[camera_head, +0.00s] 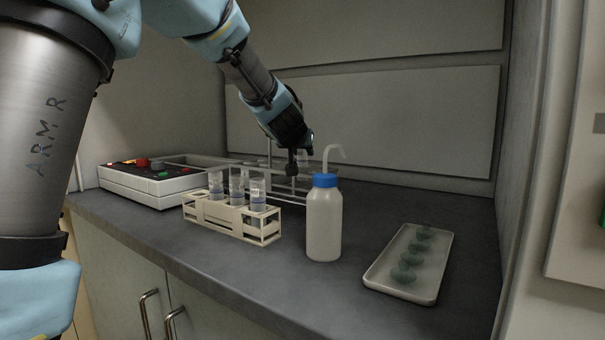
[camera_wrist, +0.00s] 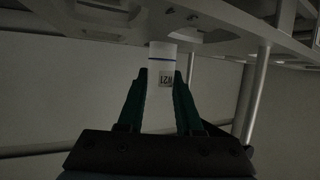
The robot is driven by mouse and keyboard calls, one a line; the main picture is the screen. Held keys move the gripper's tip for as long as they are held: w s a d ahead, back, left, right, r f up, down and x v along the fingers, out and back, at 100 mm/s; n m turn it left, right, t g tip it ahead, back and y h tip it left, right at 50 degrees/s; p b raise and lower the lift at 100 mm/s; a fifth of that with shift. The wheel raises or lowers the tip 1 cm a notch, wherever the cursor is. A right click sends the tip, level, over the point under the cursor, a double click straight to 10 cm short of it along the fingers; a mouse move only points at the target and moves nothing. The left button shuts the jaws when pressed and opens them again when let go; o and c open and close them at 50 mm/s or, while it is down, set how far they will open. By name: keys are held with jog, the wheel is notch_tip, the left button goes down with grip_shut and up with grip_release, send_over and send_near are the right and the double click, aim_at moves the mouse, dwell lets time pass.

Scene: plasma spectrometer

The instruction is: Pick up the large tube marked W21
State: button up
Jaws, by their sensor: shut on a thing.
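The large tube marked W21 (camera_wrist: 161,52) shows in the wrist view as a pale tube with a blue line and a printed label, upside down in the picture. My gripper (camera_wrist: 162,80) is shut on it, one dark green finger on each side. In the head view my gripper (camera_head: 292,152) is above the back of the counter, behind the wash bottle. The tube there is faint and partly hidden behind the gripper and bottle. A pale frame with openings (camera_wrist: 225,25) is close to the tube's far end; I cannot tell whether they touch.
A white rack (camera_head: 228,226) with 3 tubes stands at the counter's middle. A white bottle (camera_head: 324,225) with a blue cap stands right of it. A tray (camera_head: 384,284) with several green pieces lies at right. A control box (camera_head: 150,186) is at left.

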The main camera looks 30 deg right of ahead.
grip_shut()
jog(key=shift+r, duration=0.1)
